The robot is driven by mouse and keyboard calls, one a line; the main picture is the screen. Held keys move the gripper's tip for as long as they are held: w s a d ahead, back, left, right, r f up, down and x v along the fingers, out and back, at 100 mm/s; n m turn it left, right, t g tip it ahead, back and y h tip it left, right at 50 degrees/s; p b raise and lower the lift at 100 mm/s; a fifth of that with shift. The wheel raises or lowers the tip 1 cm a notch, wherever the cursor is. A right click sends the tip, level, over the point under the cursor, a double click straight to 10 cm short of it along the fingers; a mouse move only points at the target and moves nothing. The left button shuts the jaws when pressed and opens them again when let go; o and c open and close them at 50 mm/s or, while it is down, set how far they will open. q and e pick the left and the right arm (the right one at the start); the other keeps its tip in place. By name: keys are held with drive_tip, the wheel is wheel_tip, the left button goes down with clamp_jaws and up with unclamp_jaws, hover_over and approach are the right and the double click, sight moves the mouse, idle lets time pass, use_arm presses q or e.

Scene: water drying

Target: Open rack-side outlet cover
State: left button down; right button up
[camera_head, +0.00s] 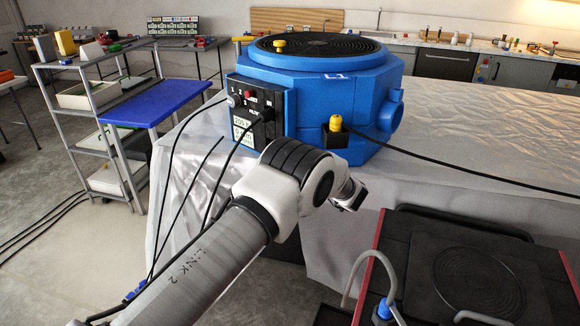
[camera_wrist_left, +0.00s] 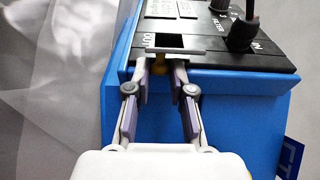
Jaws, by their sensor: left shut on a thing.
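The blue eight-sided machine (camera_head: 315,85) stands on the covered table, with a black control panel (camera_head: 262,108) on its left side. In the left wrist view, the panel (camera_wrist_left: 270,58) carries an OUT label beside a dark square opening (camera_wrist_left: 169,40). A grey cover plate (camera_wrist_left: 185,53) lies along the edge of this opening. My left gripper (camera_wrist_left: 162,72) is at this plate, its two fingers closed in on it, with a small yellowish part between the tips. In the head view its fingers are hidden behind my arm. My right gripper is not in view.
A black cable (camera_wrist_left: 248,12) plugs into the panel near the IN label. A yellow plug (camera_head: 335,123) sits on the machine's front. A grey rack (camera_head: 95,120) and a blue side table (camera_head: 155,102) stand left. A red-edged case (camera_head: 375,255) is at lower right.

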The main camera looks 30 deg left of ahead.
use_arm(q)
drive_tip(key=shift+f, duration=0.1)
idle(0.3)
drive_tip(key=c, duration=1)
unclamp_jaws()
drive_tip(key=shift+c, duration=0.2)
drive_tip(key=v, duration=1.2)
drive_tip(key=shift+w, duration=0.1)
